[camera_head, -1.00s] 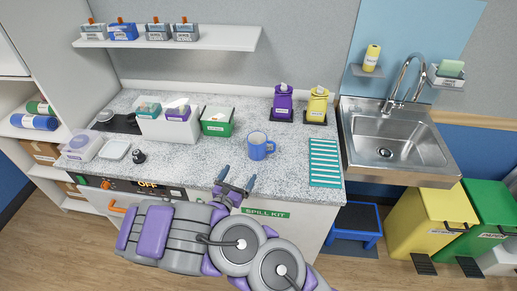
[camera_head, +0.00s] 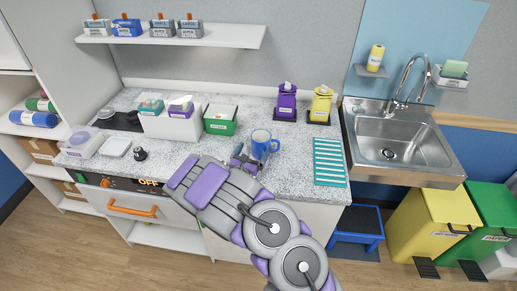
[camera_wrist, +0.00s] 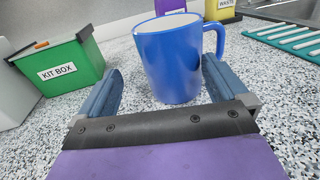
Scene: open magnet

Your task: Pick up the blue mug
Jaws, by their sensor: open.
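The blue mug (camera_head: 261,146) stands upright on the speckled countertop, with its handle to the right. In the wrist view the mug (camera_wrist: 172,62) is close in front of my gripper (camera_wrist: 160,88). The gripper is open, with one blue finger at the left and one at the right of the mug's lower body. The fingers look apart from the mug's sides; I cannot tell how deep it sits between them. In the head view my gripper (camera_head: 246,154) is just left and in front of the mug, partly hidden by my arm.
A green kit box (camera_head: 220,119) stands behind left of the mug. Purple (camera_head: 286,103) and yellow (camera_head: 320,105) dispensers stand behind it. A teal striped mat (camera_head: 329,161) lies right, before the sink (camera_head: 396,146). Bare counter surrounds the mug.

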